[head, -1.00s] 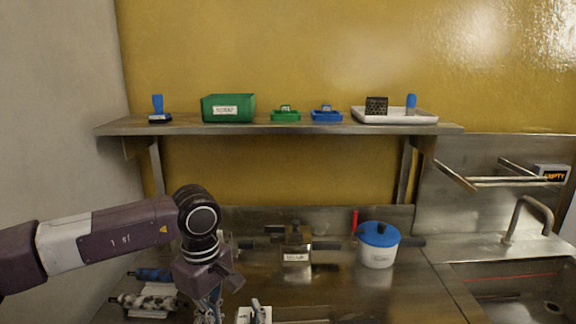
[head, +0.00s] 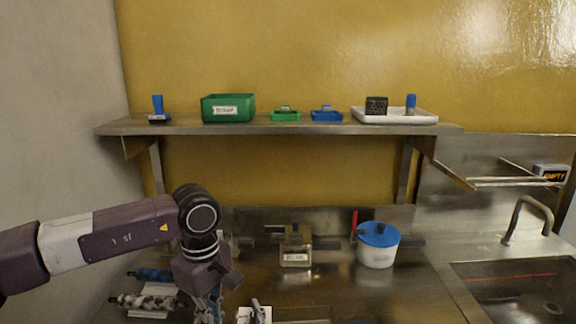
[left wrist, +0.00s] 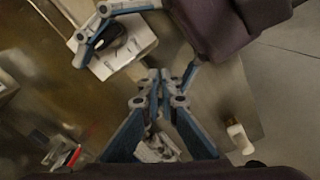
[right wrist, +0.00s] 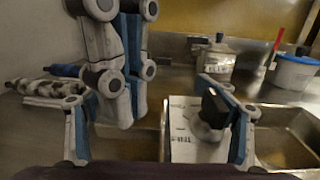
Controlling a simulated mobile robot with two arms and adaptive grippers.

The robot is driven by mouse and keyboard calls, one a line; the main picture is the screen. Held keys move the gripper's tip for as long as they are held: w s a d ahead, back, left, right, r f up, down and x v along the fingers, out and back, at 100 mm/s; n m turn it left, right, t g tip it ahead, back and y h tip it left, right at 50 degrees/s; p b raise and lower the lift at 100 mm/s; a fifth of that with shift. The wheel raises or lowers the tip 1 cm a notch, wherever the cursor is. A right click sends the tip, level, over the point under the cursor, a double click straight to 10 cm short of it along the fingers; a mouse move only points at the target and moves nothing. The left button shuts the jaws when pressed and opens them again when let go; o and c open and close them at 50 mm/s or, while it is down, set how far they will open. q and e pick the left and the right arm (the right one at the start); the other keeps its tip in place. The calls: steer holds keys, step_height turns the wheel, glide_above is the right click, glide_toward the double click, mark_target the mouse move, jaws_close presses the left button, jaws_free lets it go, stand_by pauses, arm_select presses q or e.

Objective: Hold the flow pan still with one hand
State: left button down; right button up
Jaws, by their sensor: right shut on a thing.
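A steel pan (right wrist: 285,140) with a raised rim and a brownish floor lies on the counter in the right wrist view; I take it for the flow pan. A white labelled piece (right wrist: 185,135) is at its left end. My right gripper (right wrist: 160,120) has its fingers on either side there, one against a black handle (right wrist: 213,105). Whether that handle belongs to the pan is unclear. The white piece shows in the left wrist view (left wrist: 90,58). My left gripper (head: 210,305) points down left of it; in the left wrist view its fingers (left wrist: 160,88) are together, with no held thing visible.
A blue-lidded white pot (head: 377,255) and a labelled container (head: 295,248) stand at the counter's back. Rollers (head: 150,300) lie at left; a sink (head: 520,290) is at right. The shelf (head: 290,128) above holds a green bin (head: 228,108) and trays.

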arm_select(q)
steer(key=shift+w, duration=0.3)
steer(key=shift+w+d, duration=0.35)
steer(key=shift+w+d, duration=0.15)
steer(key=shift+w, duration=0.05)
steer(key=shift+w+d, duration=0.15)
steer(key=shift+w, duration=0.15)
steer(key=shift+w, duration=0.2)
steer(key=shift+d, duration=0.1)
steer(key=shift+d, duration=0.25)
step_height(320, 180, up, 6)
stand_by(0.7)
